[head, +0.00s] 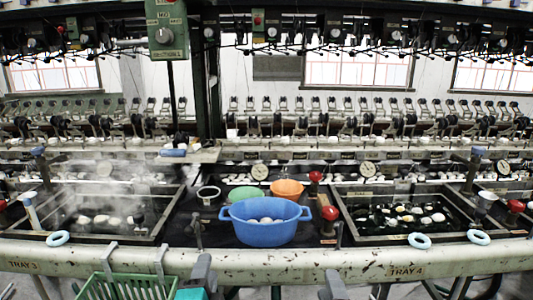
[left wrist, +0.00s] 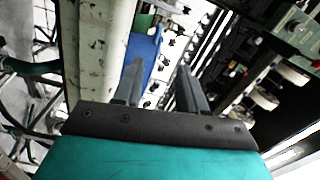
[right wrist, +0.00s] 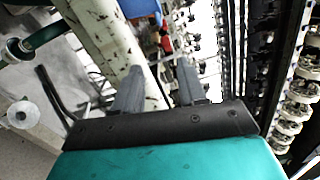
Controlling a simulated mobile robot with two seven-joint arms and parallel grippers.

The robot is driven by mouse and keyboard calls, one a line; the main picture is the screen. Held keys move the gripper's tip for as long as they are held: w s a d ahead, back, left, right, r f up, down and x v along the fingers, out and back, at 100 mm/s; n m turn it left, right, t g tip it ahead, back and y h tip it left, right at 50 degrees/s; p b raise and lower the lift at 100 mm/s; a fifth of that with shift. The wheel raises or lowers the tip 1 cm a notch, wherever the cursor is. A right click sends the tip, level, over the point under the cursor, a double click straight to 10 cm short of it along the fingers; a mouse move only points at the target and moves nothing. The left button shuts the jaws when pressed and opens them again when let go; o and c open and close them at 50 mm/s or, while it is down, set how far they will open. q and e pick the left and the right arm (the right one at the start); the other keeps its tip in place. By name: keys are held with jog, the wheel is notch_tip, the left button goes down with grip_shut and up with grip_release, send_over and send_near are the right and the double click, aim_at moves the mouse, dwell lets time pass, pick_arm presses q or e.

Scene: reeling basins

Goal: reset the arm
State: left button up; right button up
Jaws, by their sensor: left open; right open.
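My left gripper (head: 200,272) shows at the bottom edge of the head view, left of centre, in front of the rail. Its two grey fingers stand apart with nothing between them in the left wrist view (left wrist: 160,68). My right gripper (head: 333,284) shows at the bottom edge, right of centre. Its fingers are also apart and empty in the right wrist view (right wrist: 158,68). Both grippers are low and near me, apart from the basins. Most of both arms is out of view.
A worn rail (head: 300,262) crosses the front. Behind it stand a blue tub (head: 265,228) with pale pieces, a green bowl (head: 246,194) and an orange bowl (head: 287,189). Dark basins with cocoons lie left (head: 72,232) and right (head: 370,229). A green crate (head: 125,288) hangs at front left.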

pick_arm(q)
jog(key=s+a+f+n+g+h+p, duration=0.1)
jog(key=s+a+f+n+g, duration=0.1)
jog(key=s+f+n, duration=0.4)
jog(key=s+a+f+n+g+h+p, duration=0.1)
jog(key=s+a+f+n+g, duration=0.2)
jog(key=s+f, duration=0.9)
jog(key=s+n+g, duration=0.2)
jog(key=s+n, duration=0.1)
jog(key=n, duration=0.1)
jog(key=shift+s+a, duration=0.2)
jog(key=shift+a, duration=0.1)
pick_arm(e)
jog(key=s+d+f+n+g+y, duration=0.1)
jog(key=s+d+f+n+g, duration=0.2)
jog(key=s+f+n, duration=0.5)
jog(key=s+d+f+n+g, duration=0.2)
jog(key=s+f+n+g, duration=0.2)
jog(key=s+f+n, duration=0.5)
jog(key=f+n, duration=0.1)
jog(key=n, duration=0.4)
jog(key=shift+d+y, duration=0.4)
